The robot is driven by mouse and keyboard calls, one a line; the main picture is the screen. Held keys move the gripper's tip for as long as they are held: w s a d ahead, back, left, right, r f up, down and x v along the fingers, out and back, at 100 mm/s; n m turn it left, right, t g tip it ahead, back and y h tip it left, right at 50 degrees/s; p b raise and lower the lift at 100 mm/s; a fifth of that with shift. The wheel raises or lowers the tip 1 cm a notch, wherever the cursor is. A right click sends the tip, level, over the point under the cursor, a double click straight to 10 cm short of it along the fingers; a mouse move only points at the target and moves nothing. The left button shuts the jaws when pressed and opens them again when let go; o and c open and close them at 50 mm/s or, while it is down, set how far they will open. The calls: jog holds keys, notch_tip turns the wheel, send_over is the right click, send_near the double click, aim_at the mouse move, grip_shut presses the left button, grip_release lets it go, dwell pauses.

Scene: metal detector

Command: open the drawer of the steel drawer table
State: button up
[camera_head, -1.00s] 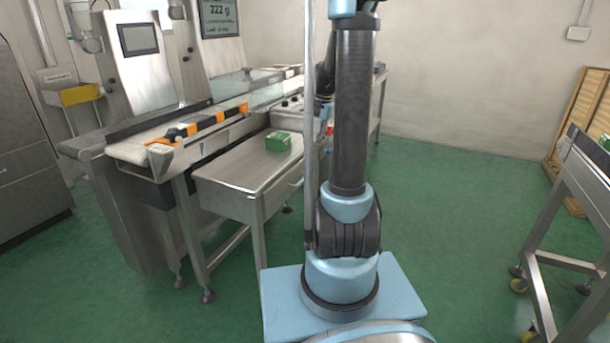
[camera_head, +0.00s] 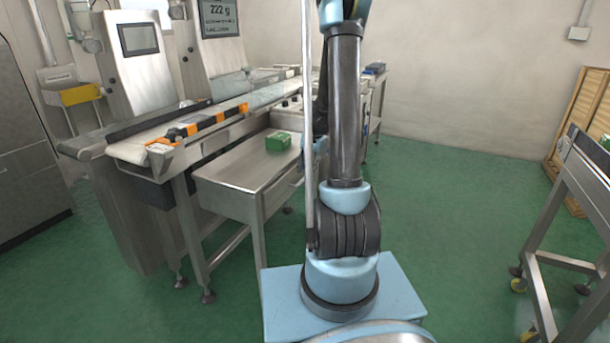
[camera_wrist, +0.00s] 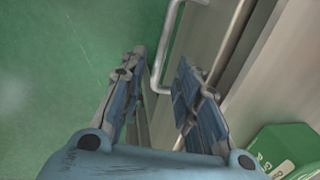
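The steel drawer table (camera_head: 235,178) stands left of my arm in the head view, below the conveyor. Its drawer front faces right and appears closed, partly hidden by my arm and a thin pole. In the wrist view the drawer's bar handle (camera_wrist: 172,45) runs along the steel front (camera_wrist: 208,35). My gripper (camera_wrist: 160,66) is open, its two blue fingers on either side of the handle's lower end. I cannot tell whether they touch it. In the head view my gripper is mostly hidden beside the drawer front.
A green box (camera_head: 279,142) lies on the table top; it also shows near my right finger in the wrist view (camera_wrist: 286,148). A conveyor (camera_head: 150,140) runs behind the table. A wheeled steel stand (camera_head: 570,215) is at the right. Green floor between is clear.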

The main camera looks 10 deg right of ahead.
jog(key=shift+w+a+f, duration=0.1)
jog(key=shift+f, duration=0.55)
jog(key=shift+w+a+f, duration=0.1)
jog(key=shift+f, duration=0.5)
grip_shut()
